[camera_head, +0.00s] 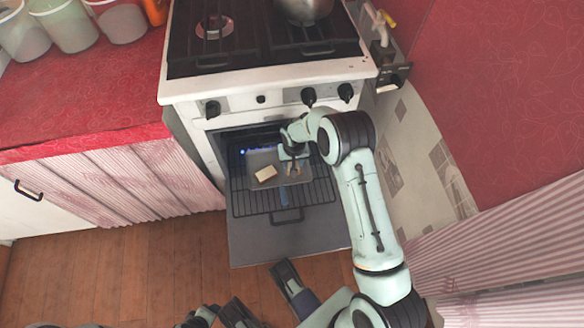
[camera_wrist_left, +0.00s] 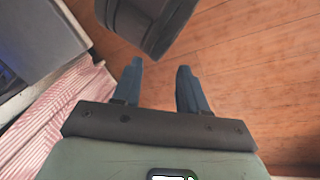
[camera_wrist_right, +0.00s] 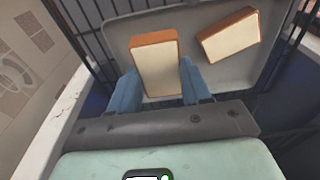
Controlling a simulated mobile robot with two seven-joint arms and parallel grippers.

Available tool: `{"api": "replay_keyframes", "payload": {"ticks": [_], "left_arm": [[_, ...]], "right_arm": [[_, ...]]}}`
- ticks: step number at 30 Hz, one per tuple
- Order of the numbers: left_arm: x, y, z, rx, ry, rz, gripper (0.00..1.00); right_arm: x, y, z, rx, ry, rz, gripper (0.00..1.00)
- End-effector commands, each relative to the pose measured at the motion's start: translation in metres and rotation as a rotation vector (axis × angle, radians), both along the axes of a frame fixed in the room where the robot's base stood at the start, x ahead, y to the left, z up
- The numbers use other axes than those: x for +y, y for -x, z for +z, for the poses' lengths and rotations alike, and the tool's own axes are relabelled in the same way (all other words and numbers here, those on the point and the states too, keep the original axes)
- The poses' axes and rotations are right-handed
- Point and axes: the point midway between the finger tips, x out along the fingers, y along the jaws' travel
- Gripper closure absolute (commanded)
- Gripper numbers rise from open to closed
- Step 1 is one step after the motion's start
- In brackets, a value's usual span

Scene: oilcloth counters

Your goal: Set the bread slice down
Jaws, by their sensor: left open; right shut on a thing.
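A bread slice (camera_wrist_right: 156,66) with a brown crust is between the fingers of my right gripper (camera_wrist_right: 159,84), which is shut on it. In the right wrist view the slice appears over the near part of a grey tray (camera_wrist_right: 204,17); I cannot tell whether it touches the tray. A second bread slice (camera_wrist_right: 230,35) lies on the tray. In the head view this slice (camera_head: 265,173) is left of my right gripper (camera_head: 291,167). My left gripper (camera_wrist_left: 158,78) is open and empty above the wooden floor.
The tray sits on a wire oven rack (camera_head: 240,203), above the lowered oven door (camera_head: 260,241). The stove (camera_head: 270,82) rises behind, with a pot (camera_head: 303,8) on top. The wooden floor (camera_head: 130,270) is open at front left.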

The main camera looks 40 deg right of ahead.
Motion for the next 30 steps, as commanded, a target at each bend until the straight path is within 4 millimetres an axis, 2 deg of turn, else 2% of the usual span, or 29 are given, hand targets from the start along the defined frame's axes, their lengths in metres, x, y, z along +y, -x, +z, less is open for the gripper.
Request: {"api": "replay_keyframes", "payload": {"ticks": [5, 12, 24, 25, 27, 30], "left_arm": [[0.002, -0.005, -0.004, -0.013, -0.006, 0.005, 0.57], [0.011, -0.021, -0.017, -0.054, -0.028, 0.022, 0.57], [0.014, -0.027, -0.019, -0.069, -0.034, 0.028, 0.57], [0.014, -0.027, -0.018, -0.071, -0.035, 0.029, 0.57], [0.014, -0.027, -0.018, -0.070, -0.035, 0.028, 0.57], [0.014, -0.027, -0.018, -0.070, -0.035, 0.028, 0.57]], "right_arm": [[-0.001, 0.000, -0.013, -0.002, 0.001, 0.000, 0.81], [-0.001, -0.003, -0.051, -0.004, 0.001, -0.001, 0.81], [-0.002, -0.004, -0.054, -0.004, 0.001, 0.000, 0.81], [-0.002, -0.004, -0.054, -0.004, 0.001, 0.000, 0.46], [-0.002, -0.004, -0.053, -0.004, 0.001, 0.000, 0.27], [-0.002, -0.004, -0.053, -0.004, 0.001, 0.000, 0.27]]}}
